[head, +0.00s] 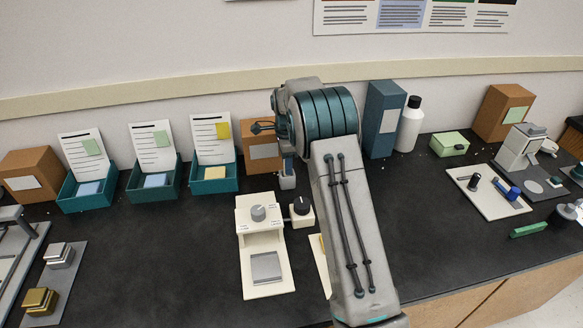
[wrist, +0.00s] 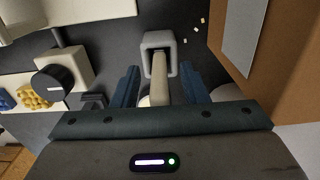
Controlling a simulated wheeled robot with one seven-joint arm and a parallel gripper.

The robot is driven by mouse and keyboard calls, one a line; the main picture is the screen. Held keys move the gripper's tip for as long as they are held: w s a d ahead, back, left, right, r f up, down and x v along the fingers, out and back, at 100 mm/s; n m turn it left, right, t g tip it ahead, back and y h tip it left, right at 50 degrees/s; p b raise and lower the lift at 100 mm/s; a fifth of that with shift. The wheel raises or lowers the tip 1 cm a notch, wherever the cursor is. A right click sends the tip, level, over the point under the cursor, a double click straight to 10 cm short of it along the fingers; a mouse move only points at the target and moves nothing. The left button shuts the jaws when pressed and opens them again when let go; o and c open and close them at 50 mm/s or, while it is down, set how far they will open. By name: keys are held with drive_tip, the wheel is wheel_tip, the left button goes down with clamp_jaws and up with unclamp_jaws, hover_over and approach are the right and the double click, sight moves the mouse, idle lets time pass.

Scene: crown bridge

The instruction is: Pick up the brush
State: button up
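A slim beige handle, which looks like the brush (wrist: 159,88), stands up out of a small grey square holder (wrist: 157,42) in the wrist view. My gripper (wrist: 159,82) is open, with its two dark blue fingers on either side of the handle. Dark gaps show between the handle and each finger. In the head view my gripper (head: 287,160) points down over the holder (head: 287,182), behind the cream device. My arm and gripper hide the brush there, and its lower end is hidden in the holder.
A cream device (head: 265,230) with a black knob (head: 301,206) stands close in front of the holder. A brown box (head: 262,155) is close behind it. Teal trays with cards (head: 214,184) line the back left. A blue box (head: 384,120) and white bottle (head: 410,124) stand behind my arm.

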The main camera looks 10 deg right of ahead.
clamp_jaws()
